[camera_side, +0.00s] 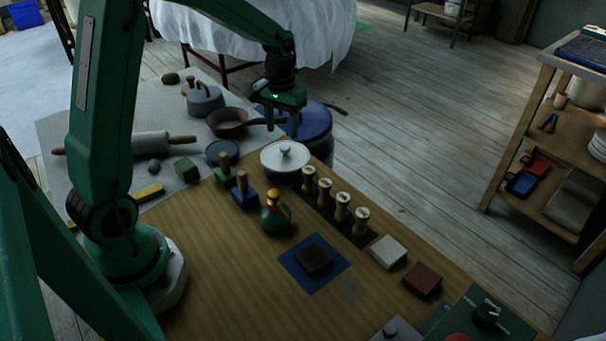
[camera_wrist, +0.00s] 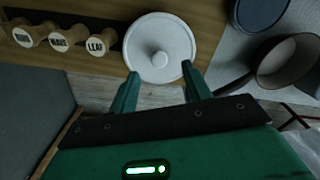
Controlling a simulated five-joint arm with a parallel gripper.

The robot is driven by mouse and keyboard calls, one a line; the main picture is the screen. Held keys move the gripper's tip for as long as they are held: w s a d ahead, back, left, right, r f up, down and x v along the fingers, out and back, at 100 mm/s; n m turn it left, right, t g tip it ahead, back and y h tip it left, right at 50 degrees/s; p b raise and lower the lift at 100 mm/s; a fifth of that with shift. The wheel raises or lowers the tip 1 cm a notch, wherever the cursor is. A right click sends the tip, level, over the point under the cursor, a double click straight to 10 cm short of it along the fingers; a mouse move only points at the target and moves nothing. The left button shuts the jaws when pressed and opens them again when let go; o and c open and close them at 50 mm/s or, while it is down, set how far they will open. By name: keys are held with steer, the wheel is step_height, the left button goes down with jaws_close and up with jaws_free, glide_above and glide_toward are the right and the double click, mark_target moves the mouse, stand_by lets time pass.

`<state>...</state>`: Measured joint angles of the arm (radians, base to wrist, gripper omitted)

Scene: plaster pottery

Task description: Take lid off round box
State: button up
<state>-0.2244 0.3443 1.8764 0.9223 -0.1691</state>
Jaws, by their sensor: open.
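The round box shows as a white round lid (camera_side: 285,156) with a small knob (camera_side: 285,149) on top, at the back edge of the wooden board. The lid sits level on the box, whose side is mostly hidden. In the wrist view the lid (camera_wrist: 159,47) lies just ahead of my fingers, with its knob (camera_wrist: 160,60) near the middle. My gripper (camera_side: 284,127) is open and empty, above and behind the lid in the side view. In the wrist view the fingertips of my gripper (camera_wrist: 160,72) point toward the lid, one at each side of the knob. I cannot tell their exact height.
Several wooden stamps (camera_side: 341,206) stand in a row right of the lid. A green bottle (camera_side: 275,213) and blue-based stamp (camera_side: 243,189) stand in front. A dark pan (camera_side: 228,122) and dark round dish (camera_side: 221,151) lie left. A blue drum (camera_side: 311,121) stands behind.

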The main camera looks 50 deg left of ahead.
mark_target(285, 147)
steer(key=shift+f, duration=0.25)
steer(key=shift+w+d+f, duration=0.1)
steer(key=shift+f, duration=1.2)
steer(key=shift+w+f, duration=0.1)
steer(key=shift+f, duration=1.15)
steer(key=c, duration=1.1)
